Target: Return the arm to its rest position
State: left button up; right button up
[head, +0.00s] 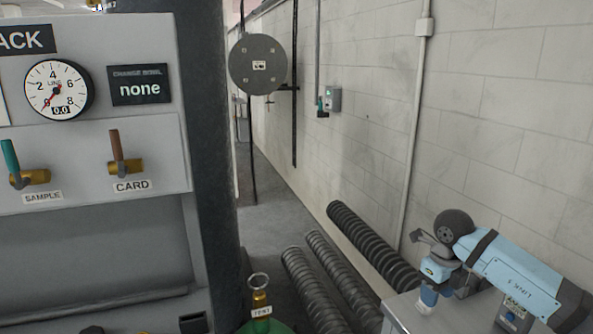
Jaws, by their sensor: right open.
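My right arm comes in from the lower right, light blue with a black band. My right gripper (431,268) is at its left end, small in the picture, above or beside the grey top of a box-like surface (402,312) at the bottom right. The gripper is open, and I see nothing held between its fingers. I cannot tell whether it touches the grey surface. My left gripper and arm are not in view.
A grey panel (85,165) with a dial (58,91), a SAMPLE valve (28,177) and a CARD valve (126,166) stands at left, beside a dark post (203,150). Ribbed hoses (372,246) lie along the wall.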

jog(key=s+a+f+g+y+p, duration=0.1)
jog(key=s+a+f+y, duration=0.25)
jog(key=a, duration=0.45)
jog(key=s+a+f+y+p, duration=0.1)
jog(key=s+a+f+y, duration=0.1)
jog(key=s+a+y, duration=0.4)
jog(key=s+a+r+m+t+y+p, duration=0.1)
jog(key=s+a+r+m+t+y, duration=0.15)
jog(key=a+m+y, duration=0.2)
jog(key=s+a+r+m+t+y+p, duration=0.1)
jog(key=s+a+m+t+y, duration=0.25)
jog(key=a+y, duration=0.2)
pick_arm(q)
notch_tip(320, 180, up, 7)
jog(key=p, duration=0.2)
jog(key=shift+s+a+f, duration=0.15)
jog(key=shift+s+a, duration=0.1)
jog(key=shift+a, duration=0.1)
pick_arm(e)
jog(key=s+d+f+m+t+h, duration=0.3)
jog(key=s+d+f+m+h, duration=0.3)
jog(key=m, duration=0.9)
jog(key=s+d+f+m+t+h, duration=0.3)
jog(key=s+d+f+m+h, duration=0.3)
jog(key=s+f+m+h, duration=0.4)
notch_tip(320, 180, down, 3)
jog(key=m, duration=0.5)
jog(key=shift+s+d+r, duration=0.15)
jog(key=shift+d, duration=0.05)
